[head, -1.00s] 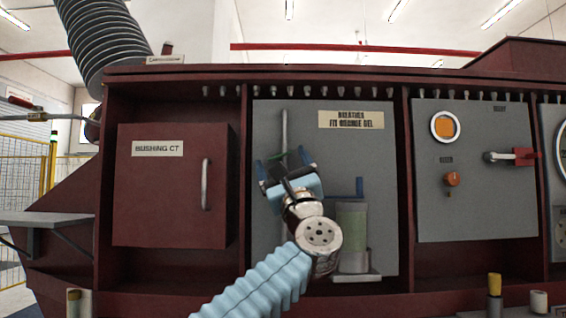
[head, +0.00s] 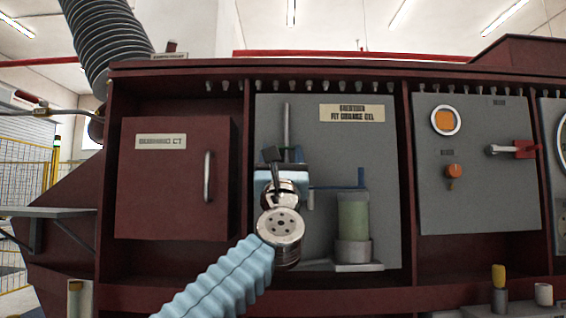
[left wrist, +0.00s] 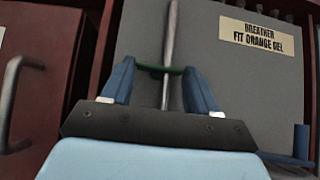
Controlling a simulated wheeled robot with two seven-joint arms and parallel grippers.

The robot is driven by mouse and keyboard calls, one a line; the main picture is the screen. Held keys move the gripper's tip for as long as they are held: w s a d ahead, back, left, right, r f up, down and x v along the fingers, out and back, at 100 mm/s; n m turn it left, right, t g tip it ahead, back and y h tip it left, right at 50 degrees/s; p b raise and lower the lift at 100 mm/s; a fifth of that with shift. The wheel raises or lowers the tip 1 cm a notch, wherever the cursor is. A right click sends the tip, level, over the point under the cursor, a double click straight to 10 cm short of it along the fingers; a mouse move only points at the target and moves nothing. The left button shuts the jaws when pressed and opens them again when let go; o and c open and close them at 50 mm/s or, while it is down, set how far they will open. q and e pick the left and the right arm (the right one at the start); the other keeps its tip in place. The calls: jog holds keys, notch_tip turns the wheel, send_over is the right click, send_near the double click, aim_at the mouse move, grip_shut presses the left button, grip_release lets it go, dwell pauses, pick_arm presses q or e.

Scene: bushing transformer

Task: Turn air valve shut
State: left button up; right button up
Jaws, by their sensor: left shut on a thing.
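The air valve shows in the left wrist view as a thin green handle (left wrist: 160,69) crossing a thin vertical grey pipe (left wrist: 170,30). My left gripper (left wrist: 158,70) has one blue finger at each end of the handle and is shut on it. In the head view my left gripper (head: 283,160) is at the pipe (head: 287,125) on the grey breather panel (head: 375,160). My wrist hides the handle and the lower pipe there. My right gripper is not in view.
Right of my gripper stands a clear cylinder with greenish filling (head: 353,214), with a blue pipe (head: 361,178) above it. A red bushing CT box (head: 165,195) is to the left. A panel with a red-handled switch (head: 524,149) is farther right.

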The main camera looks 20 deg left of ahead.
pick_arm(q)
jog(key=o, duration=1.1)
jog(key=shift+c, duration=0.2)
jog(key=b+v, duration=0.9)
jog(key=v, duration=0.5)
jog(key=shift+w, duration=0.1)
